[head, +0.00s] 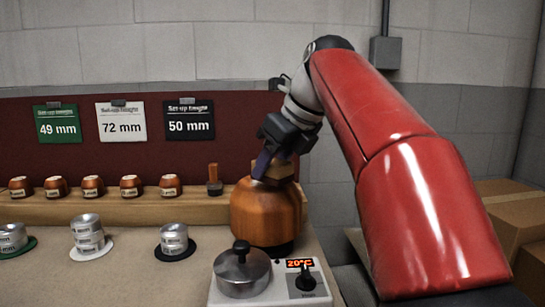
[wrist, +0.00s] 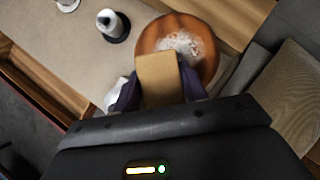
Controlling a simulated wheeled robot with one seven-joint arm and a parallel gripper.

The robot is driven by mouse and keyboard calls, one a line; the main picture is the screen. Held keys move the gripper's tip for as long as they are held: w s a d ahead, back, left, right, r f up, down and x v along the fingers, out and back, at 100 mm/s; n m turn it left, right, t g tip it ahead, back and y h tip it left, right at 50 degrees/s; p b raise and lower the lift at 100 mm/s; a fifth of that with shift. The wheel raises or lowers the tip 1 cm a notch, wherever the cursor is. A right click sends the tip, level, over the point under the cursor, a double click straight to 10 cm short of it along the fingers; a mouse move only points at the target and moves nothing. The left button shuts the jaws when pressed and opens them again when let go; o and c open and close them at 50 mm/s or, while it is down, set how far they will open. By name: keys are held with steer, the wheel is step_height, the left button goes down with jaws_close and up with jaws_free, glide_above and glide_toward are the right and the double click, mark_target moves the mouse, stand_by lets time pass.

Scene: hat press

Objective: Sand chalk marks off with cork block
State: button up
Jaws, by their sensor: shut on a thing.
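My gripper (head: 273,162) is shut on a tan cork block (head: 277,170) at the top of a large orange-brown wooden hat block (head: 268,212). In the wrist view the cork block (wrist: 160,78) sits between my two dark purple fingers (wrist: 159,92) and covers part of the hat block's crown (wrist: 150,38). White chalk marks (wrist: 183,44) show on the crown just beyond the cork. I cannot tell whether the cork touches the wood. The hat block's far side is hidden.
A hot plate (head: 270,285) with a lidded metal pot (head: 242,268) stands in front of the hat block. Metal weights (head: 174,240) sit on coloured discs to the left. Small wooden blocks (head: 93,186) and a brush (head: 214,181) line the back ledge. Cardboard boxes (head: 520,215) stand at right.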

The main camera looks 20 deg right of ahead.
steer(key=shift+f+b, duration=0.65)
steer(key=shift+f, duration=0.35)
stand_by(0.6)
steer(key=shift+w+d+r+p, duration=0.15)
steer(key=shift+w+p, duration=0.45)
steer(key=shift+w, duration=0.05)
steer(key=shift+w+d+r+p, duration=0.1)
steer(key=shift+w+p, duration=0.45)
steer(key=shift+w, duration=0.05)
steer(key=shift+w+d+f, duration=0.15)
steer(key=shift+w, duration=0.6)
steer(key=shift+w+d+f, duration=0.15)
steer(key=shift+w, duration=0.55)
steer(key=shift+w+d, duration=0.15)
steer(key=shift+w, duration=0.7)
steer(key=shift+w+d, duration=0.15)
steer(key=shift+w, duration=0.7)
